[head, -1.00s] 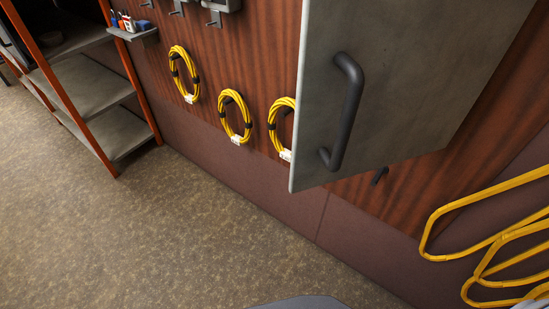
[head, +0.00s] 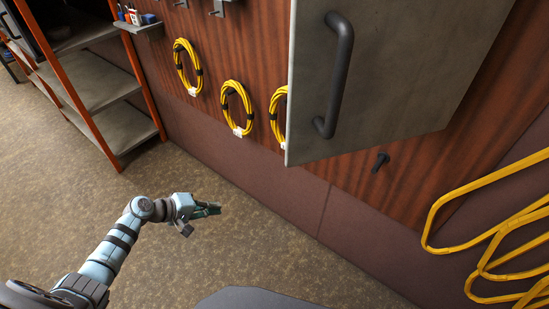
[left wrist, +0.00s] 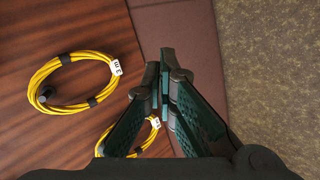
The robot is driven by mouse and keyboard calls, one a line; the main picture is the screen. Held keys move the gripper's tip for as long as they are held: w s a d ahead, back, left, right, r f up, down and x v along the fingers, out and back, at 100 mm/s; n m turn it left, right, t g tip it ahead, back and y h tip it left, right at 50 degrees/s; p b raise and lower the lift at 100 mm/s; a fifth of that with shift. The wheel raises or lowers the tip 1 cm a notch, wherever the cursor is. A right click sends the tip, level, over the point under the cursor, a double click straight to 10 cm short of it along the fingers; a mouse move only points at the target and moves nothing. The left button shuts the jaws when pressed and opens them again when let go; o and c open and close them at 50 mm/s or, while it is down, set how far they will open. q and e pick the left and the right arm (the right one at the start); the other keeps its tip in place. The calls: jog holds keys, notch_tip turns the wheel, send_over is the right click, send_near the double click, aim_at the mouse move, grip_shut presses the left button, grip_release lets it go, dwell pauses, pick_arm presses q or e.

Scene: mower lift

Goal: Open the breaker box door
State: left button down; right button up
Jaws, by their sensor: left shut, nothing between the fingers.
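The breaker box door (head: 400,75) is a grey metal panel at the upper right of the head view. A dark curved handle (head: 338,75) is fixed near its left edge. I cannot tell from this angle whether the door is open. My left gripper (head: 212,210) is to the lower left of the door, clearly apart from the handle, over the floor side of the wall. In the left wrist view its green fingers (left wrist: 165,85) meet at the tips with nothing between them. My right gripper is in no view.
Coiled yellow cables (head: 237,108) hang on the wood-panelled wall left of the door. A black hook (head: 381,161) sits below the door. Large yellow loops (head: 490,235) stick out at the right. A shelf rack (head: 95,80) stands at the left. The floor between is clear.

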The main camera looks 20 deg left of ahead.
pick_arm(q)
jog(key=s+d+r+m+g+h+b, duration=0.1)
jog(key=d+r+m+h, duration=0.3)
jog(key=r, duration=1.1)
jog(key=d+r+m+g+h, duration=0.1)
jog(key=d+r+h, duration=0.4)
jog(key=r, duration=1)
jog(key=d+h+p, duration=0.1)
jog(key=d+p, duration=0.3)
jog(key=d, duration=0.6)
jog(key=shift+r+h, duration=0.3)
jog(key=shift+r, duration=0.1)
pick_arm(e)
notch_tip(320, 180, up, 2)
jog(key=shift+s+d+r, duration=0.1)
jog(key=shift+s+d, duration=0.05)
pick_arm(q)
jog(key=shift+d, duration=0.1)
jog(key=shift+s, duration=0.1)
